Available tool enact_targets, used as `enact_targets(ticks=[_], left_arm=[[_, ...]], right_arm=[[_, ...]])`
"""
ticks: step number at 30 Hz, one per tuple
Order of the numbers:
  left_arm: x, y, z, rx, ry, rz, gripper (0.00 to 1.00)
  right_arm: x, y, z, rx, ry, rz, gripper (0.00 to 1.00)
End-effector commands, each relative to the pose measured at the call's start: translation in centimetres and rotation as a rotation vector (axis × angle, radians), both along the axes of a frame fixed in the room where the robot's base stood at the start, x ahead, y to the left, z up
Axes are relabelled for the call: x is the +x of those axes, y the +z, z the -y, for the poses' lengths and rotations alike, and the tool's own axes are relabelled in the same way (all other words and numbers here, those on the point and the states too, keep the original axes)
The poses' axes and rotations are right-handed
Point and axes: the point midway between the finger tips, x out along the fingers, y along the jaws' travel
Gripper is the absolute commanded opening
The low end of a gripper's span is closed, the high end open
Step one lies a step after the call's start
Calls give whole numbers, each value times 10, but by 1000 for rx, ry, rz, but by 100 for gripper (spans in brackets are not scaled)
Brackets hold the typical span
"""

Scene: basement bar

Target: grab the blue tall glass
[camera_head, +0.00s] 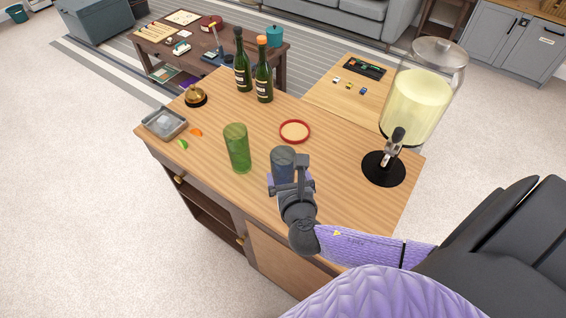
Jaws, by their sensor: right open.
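The blue tall glass (282,160) stands upright on the wooden bar counter (335,185), near its front edge. It looks dark grey-blue. My right gripper (290,184) is open right at the glass, on its near side, and covers its lower part. I cannot tell whether the fingers are on both sides of the glass or touch it. A green tall glass (237,148) stands upright to the left, apart from the gripper. My left gripper is out of view.
A red-rimmed coaster (295,131) lies behind the blue glass. Two bottles (263,75) stand at the back, a drink dispenser (416,95) at the right. A glass ashtray (164,123) and a bell (196,96) are at the left.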

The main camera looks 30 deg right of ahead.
Motion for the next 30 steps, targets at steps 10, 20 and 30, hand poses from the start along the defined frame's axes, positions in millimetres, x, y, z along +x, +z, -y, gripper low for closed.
enact_targets(ticks=[10, 20, 30], left_arm=[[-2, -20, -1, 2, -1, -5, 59], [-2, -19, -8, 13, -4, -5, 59], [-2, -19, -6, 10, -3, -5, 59]], right_arm=[[54, -16, 21, 7, -3, 0, 100], [57, -15, 23, 9, -4, -1, 83], [57, -16, 22, 9, -4, -1, 11]])
